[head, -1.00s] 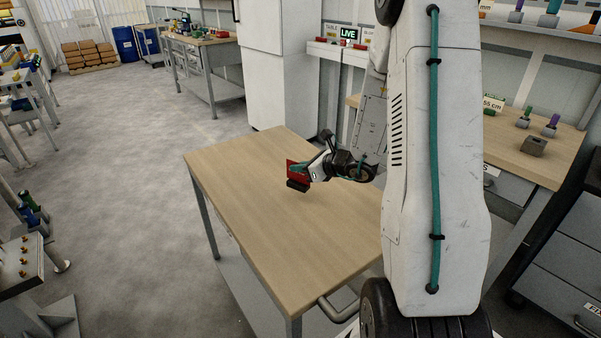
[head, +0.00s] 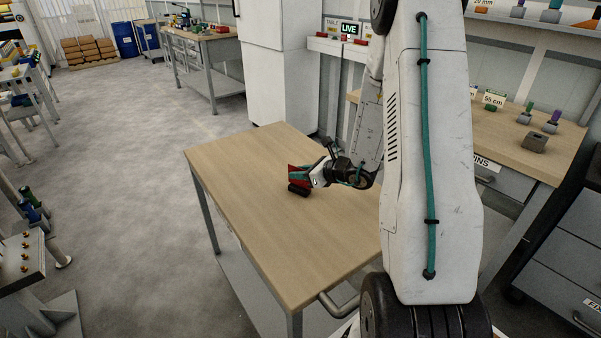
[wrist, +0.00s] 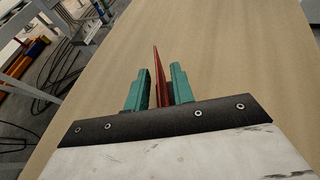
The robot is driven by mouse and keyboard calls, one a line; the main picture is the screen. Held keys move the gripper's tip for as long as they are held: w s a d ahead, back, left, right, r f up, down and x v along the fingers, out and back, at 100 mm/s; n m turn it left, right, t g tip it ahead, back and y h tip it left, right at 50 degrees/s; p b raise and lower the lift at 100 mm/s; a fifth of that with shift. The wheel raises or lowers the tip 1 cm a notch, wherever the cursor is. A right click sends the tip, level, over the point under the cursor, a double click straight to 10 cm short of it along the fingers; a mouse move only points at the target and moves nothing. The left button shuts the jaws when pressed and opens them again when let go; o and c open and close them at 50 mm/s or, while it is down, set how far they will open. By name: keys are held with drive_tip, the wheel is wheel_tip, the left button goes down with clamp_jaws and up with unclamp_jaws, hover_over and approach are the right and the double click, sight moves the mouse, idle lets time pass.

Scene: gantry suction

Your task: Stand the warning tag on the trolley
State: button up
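The warning tag (head: 296,176) is a red plate on a black foot (head: 299,190). It stands upright on the wooden top of the trolley (head: 250,220), near the middle. My gripper (head: 307,173) is at the tag from the right, low over the top. In the wrist view the tag (wrist: 160,78) shows edge-on as a thin red strip between my two teal fingers (wrist: 158,88). A gap shows between the tag and the left finger, and a narrower one at the right finger. The fingers look open around the tag, with its foot hidden.
The trolley top is otherwise bare. A push handle (head: 340,304) is at its near right corner. A workbench (head: 520,145) with small parts stands on the right, and a white cabinet (head: 278,70) behind. Open floor (head: 120,200) lies left of the trolley.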

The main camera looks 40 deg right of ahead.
drive_tip(key=shift+s+r, duration=0.1)
drive_tip(key=shift+r, duration=0.1)
drive_tip(key=v, duration=1.1)
drive_tip(key=s+a+r+n+g+y, duration=0.25)
drive_tip(key=a+r+n, duration=0.2)
drive_tip(key=a, duration=0.25)
drive_tip(key=s+a+r+n+g+y, duration=0.1)
drive_tip(key=a+r+n+g, duration=0.2)
drive_tip(key=a+n, duration=0.35)
drive_tip(key=s+a+r+n+g+y, duration=0.1)
drive_tip(key=s+a+r+n+g, duration=0.2)
drive_tip(key=a, duration=0.4)
drive_tip(key=s+a+r+n+g+h, duration=0.1)
drive_tip(key=s+r+n+h, duration=0.2)
drive_tip(key=s+n, duration=0.5)
drive_tip(key=s+a+r+n+g+h, duration=0.1)
drive_tip(key=s+a+r+n+h, duration=0.1)
drive_tip(key=s+n+h, duration=0.4)
drive_tip(key=s+r+n, duration=0.1)
drive_tip(key=n, duration=0.3)
drive_tip(key=shift+s+r+g, duration=0.35)
drive_tip(key=shift+s+r, duration=0.05)
